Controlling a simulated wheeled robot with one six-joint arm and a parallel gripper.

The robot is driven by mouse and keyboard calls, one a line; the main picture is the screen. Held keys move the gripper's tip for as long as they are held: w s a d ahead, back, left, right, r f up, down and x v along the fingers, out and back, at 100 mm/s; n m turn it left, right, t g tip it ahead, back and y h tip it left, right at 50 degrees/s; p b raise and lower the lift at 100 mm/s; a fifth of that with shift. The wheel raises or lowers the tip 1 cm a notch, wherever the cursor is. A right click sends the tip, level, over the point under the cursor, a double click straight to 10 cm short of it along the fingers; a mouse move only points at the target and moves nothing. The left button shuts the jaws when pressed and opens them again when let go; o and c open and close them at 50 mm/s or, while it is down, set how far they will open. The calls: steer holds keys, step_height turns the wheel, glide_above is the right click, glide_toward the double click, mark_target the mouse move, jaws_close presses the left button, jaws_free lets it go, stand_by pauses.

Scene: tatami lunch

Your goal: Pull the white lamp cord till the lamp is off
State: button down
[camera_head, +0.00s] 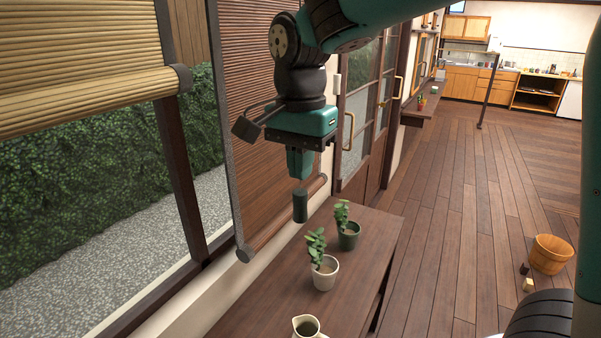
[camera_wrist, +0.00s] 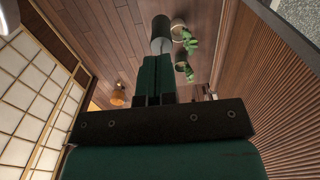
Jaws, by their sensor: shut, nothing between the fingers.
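My gripper (camera_head: 299,177) hangs fingers down in front of the lowered brown blind, above the bench. It is shut, and its fingers show close together in the wrist view (camera_wrist: 154,62). A short dark green cylinder (camera_head: 300,206) is just below the fingertips; it also shows beyond them in the wrist view (camera_wrist: 161,36). I cannot tell whether it touches them. I can make out no white lamp cord in either view. A pale rounded shape (camera_wrist: 9,16) at the wrist view's upper left is cut off by the frame, and I cannot tell what it is.
A wooden bench (camera_head: 362,262) below holds a white potted plant (camera_head: 323,273), a dark green potted plant (camera_head: 349,236) and a pale jug (camera_head: 307,328). The brown blind (camera_head: 262,90) is close behind my gripper. A wooden tub (camera_head: 550,254) stands on the right; the middle floor is clear.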

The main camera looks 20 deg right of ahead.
mark_target(301, 193)
steer(key=shift+f, duration=1.35)
step_height(301, 193, down, 4)
steer(key=shift+f+b, duration=0.15)
steer(key=shift+b, duration=1.05)
steer(key=shift+s, duration=0.1)
steer(key=shift+r+p, duration=0.4)
steer(key=shift+p, duration=0.1)
step_height(301, 193, up, 5)
steer(key=p, duration=0.4)
steer(key=shift+f, duration=0.1)
step_height(301, 193, up, 9)
steer(key=b, duration=0.3)
